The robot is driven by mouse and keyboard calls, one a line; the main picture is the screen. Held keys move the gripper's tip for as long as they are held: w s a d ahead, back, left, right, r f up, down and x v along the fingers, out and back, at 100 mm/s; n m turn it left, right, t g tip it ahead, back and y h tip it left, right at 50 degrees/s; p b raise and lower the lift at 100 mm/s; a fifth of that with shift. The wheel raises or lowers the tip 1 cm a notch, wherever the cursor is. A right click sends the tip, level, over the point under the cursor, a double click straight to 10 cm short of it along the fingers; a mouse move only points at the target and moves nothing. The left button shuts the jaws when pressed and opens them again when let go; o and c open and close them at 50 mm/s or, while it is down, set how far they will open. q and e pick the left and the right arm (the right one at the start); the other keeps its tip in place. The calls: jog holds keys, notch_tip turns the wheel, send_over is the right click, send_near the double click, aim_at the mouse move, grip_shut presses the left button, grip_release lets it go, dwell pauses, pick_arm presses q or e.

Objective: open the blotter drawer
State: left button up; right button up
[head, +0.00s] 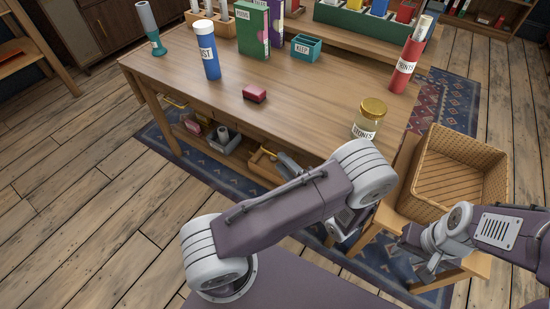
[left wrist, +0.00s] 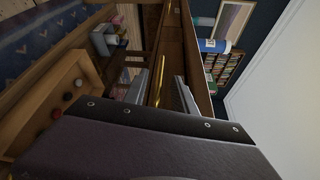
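In the left wrist view, a brass bar handle (left wrist: 158,82) runs along a brown wooden drawer front (left wrist: 171,45). My left gripper (left wrist: 160,92) is open, and the handle shows between its two fingers. I see no finger clearly touching it. In the head view, my left gripper (head: 288,164) is at the desk's (head: 190,87) front edge, partly hidden by my arm. The drawer front is mostly hidden there, and I cannot read any label on it. My right gripper (head: 425,268) is low at the right, apart from the desk; its fingers are unclear.
A jar with a gold lid (head: 370,118) stands near the desk's front right corner. A wicker basket (head: 487,157) is to the right. A wooden tray (left wrist: 62,92) sits below.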

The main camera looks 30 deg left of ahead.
aim_at(275, 155)
pick_arm(q)
jog(key=b+x, duration=0.1)
jog(key=x, duration=0.4)
jog(key=shift+c, duration=0.3)
jog(key=shift+s, duration=0.1)
grip_shut()
dwell(0.9)
